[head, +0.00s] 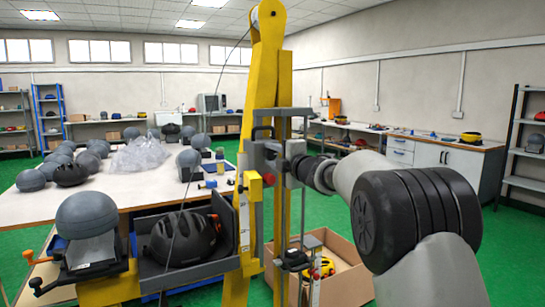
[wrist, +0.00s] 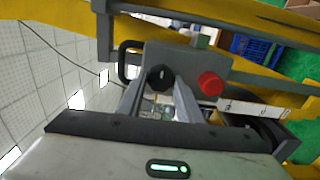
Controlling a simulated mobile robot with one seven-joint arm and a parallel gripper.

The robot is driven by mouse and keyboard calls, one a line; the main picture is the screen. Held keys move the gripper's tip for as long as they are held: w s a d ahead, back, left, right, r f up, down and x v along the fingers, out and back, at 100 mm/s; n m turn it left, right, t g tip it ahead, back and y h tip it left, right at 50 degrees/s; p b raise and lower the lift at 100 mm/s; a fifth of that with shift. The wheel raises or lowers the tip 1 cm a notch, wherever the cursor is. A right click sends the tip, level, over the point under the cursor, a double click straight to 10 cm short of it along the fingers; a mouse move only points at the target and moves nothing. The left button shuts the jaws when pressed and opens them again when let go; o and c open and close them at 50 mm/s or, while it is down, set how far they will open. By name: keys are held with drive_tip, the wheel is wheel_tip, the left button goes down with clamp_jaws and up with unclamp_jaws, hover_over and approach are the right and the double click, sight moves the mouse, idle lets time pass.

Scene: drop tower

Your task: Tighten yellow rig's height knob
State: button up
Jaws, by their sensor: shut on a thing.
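The yellow rig (head: 266,70) stands upright in the middle of the head view, with a grey carriage (head: 262,158) on its post. In the wrist view a black knob (wrist: 160,78) and a red knob (wrist: 210,84) sit side by side on the grey carriage plate (wrist: 188,62). My gripper (wrist: 161,86) is shut on the black knob, one finger on each side of it. In the head view my gripper (head: 297,168) reaches the carriage from the right, and the knob in its jaws is hidden there. No label shows which knob sets the height.
A dark helmet (head: 180,238) sits in the rig's lower cradle, left of the post. A grey headform (head: 87,212) is at the front left. A white table (head: 130,190) lies behind.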

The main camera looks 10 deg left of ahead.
drive_tip(key=o, duration=1)
drive_tip(key=shift+r, duration=0.1)
drive_tip(key=v, duration=1.7)
drive_tip(key=shift+s+d, duration=0.2)
